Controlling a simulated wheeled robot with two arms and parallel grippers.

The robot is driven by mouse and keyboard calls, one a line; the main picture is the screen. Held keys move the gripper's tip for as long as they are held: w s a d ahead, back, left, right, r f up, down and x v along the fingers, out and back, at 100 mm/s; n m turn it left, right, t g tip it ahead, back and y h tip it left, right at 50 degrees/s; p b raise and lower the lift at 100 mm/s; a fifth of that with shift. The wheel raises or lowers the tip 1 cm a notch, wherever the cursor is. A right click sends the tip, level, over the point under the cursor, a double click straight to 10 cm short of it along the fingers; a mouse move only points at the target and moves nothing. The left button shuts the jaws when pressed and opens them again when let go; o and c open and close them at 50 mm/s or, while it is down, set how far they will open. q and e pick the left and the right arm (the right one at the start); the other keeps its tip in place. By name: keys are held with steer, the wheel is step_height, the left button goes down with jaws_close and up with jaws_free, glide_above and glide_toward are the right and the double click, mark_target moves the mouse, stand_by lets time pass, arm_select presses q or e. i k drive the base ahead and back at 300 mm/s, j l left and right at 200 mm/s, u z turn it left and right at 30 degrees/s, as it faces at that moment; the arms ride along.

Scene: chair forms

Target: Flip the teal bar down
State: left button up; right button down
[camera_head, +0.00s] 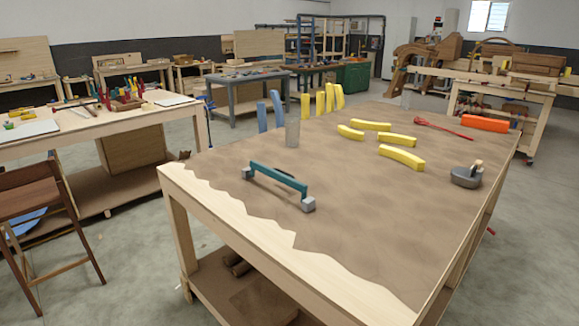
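The teal bar (278,177) is at the front left of the large worktable (336,180). It spans two grey blocks, one at its left end (246,173) and one at its right end (308,204). The bar stands raised above the table top, with a short leg at each end and a gap beneath its middle. Neither of my grippers shows in the head view.
A grey cylinder (292,133) stands behind the bar. Blue pieces (277,108) and yellow pieces (320,102) stand upright at the back edge. Curved yellow blocks (401,157), a red tool (443,129), an orange block (485,123) and a dark grey object (466,177) lie farther right. The table's front middle is clear.

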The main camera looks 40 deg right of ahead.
mark_target(281, 176)
steer(key=i+j+z, duration=0.1)
steer(key=i+z, duration=0.15)
steer(key=z, duration=0.15)
steer(key=i+j+z, duration=0.15)
steer(key=z, duration=0.2)
steer(key=i+j+z, duration=0.25)
steer(key=z, duration=0.15)
steer(key=i+j+z, duration=0.2)
steer(key=j+z, duration=0.15)
